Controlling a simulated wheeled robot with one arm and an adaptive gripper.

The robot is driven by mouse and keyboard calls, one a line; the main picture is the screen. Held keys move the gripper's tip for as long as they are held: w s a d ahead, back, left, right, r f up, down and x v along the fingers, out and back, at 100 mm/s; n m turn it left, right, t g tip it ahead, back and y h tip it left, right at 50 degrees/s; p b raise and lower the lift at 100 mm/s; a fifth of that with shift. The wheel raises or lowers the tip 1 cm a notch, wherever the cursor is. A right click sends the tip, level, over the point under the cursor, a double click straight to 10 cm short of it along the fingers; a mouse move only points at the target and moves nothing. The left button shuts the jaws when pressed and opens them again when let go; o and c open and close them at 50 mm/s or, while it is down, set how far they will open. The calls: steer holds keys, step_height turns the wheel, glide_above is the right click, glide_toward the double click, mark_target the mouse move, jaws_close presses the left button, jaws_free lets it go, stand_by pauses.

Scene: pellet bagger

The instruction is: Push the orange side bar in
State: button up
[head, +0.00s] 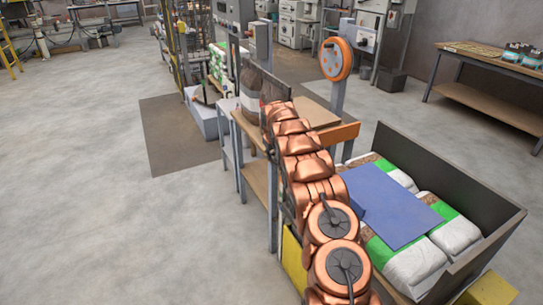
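The orange side bar (345,131) is at the right side of the bagging bench, just below the level of its tan top. It runs level and its right end is in clear view; its left end is hidden behind my copper-coloured arm. My arm reaches up from the bottom of the picture past the bench's front, and its far links lie left of the bar. The far end of my arm is at the bench, in front of a brown bag with a white label (249,104). My gripper is mostly hidden there, and its fingers cannot be made out.
An orange round dial (336,59) stands on a grey post behind the bar. A grey open bin (470,182) with several white-and-green bags and a blue sheet (392,205) is at the right. A wooden-topped table (490,52) is at the back right. The left floor is clear.

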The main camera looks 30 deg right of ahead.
steer(key=shift+x, duration=0.8)
jaws_close()
steer(key=shift+a, duration=0.1)
steer(key=shift+s+r, duration=0.1)
steer(key=shift+s, duration=0.05)
